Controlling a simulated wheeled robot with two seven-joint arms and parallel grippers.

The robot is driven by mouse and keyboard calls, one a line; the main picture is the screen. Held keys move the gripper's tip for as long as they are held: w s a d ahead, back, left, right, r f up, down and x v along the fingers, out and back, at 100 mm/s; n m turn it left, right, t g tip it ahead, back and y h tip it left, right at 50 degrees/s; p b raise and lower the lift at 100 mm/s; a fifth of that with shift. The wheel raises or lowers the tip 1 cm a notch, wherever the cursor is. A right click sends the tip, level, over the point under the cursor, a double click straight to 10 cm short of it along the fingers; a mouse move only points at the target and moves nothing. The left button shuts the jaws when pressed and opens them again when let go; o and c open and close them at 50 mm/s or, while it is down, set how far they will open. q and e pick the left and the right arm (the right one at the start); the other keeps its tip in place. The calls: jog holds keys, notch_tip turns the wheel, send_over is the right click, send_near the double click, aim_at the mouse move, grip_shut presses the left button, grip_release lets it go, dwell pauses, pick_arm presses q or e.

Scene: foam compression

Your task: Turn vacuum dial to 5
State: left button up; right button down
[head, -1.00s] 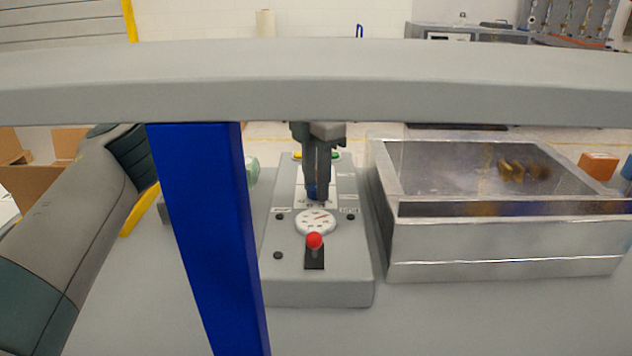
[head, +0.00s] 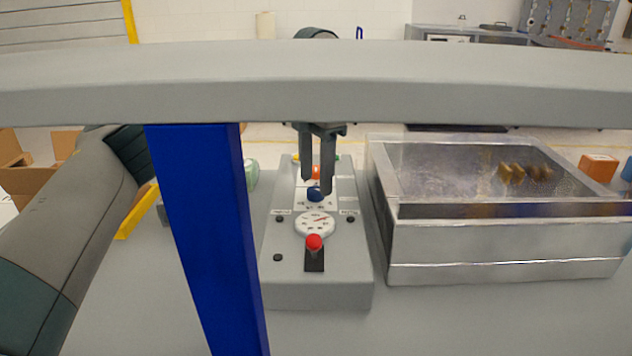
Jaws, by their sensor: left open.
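A grey control box (head: 345,285) stands on the table in the middle of the head view. My left gripper (head: 317,188) points down over the plate. I cannot tell whether a finger touches the knob. The scale's marks are too small to read. My right gripper is not in view.
A metal tank (head: 500,272) with a clear lid stands close to the right of the box. A grey beam (head: 450,90) crosses the upper view, and a blue post (head: 205,240) stands left of the box. An orange block (head: 598,167) lies at the far right.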

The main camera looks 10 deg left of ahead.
pick_arm(q)
notch_tip(320, 180, up, 10)
notch_tip(320, 180, up, 5)
send_over(316, 189)
jog(key=shift+w+p, duration=0.1)
jog(key=shift+p, duration=0.2)
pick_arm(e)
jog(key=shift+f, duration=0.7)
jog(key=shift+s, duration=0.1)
